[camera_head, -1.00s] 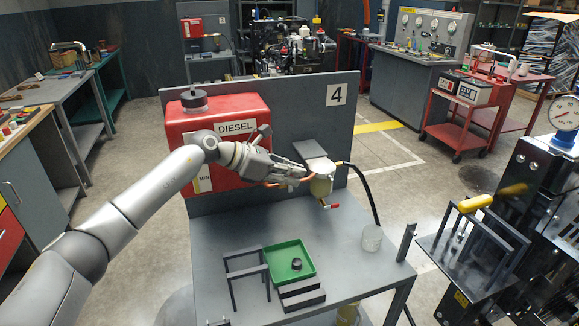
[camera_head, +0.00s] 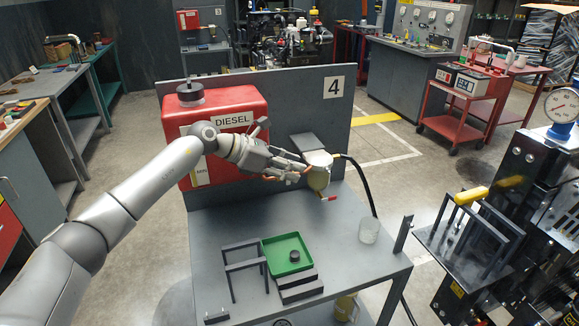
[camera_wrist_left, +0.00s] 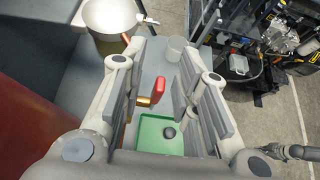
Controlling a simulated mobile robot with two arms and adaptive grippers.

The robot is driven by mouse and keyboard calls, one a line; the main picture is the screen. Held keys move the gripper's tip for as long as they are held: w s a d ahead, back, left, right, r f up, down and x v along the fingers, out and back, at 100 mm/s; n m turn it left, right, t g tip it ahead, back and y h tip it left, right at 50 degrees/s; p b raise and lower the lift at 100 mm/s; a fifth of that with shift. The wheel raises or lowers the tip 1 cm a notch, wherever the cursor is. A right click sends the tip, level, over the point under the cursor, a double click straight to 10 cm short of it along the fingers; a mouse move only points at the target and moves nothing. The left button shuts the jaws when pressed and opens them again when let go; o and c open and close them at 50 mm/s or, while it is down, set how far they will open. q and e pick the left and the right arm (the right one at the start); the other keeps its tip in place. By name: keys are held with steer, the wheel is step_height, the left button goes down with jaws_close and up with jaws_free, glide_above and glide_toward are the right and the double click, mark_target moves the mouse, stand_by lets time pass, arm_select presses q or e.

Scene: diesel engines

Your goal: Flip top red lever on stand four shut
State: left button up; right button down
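The stand with the number 4 (camera_head: 333,86) carries a red DIESEL tank (camera_head: 236,104) and a filter with a yellowish bowl (camera_head: 318,178). My left gripper (camera_head: 302,168) is just left of the filter, at the copper pipe. In the left wrist view my left gripper (camera_wrist_left: 170,80) is open, with a red lever (camera_wrist_left: 160,86) on a brass fitting (camera_wrist_left: 144,101) showing between its fingers, apparently touching neither. In the head view the gripper hides this lever. A lower red lever (camera_head: 328,197) sticks out under the bowl.
A green tray (camera_head: 287,247) with a small dark cap (camera_head: 294,256) lies on the grey bench below. A clear beaker (camera_head: 369,230) stands at the right of the bench. A black hose (camera_head: 367,185) runs down from the filter.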

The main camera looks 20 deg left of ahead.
arm_select(q)
steer(key=v, duration=1.2)
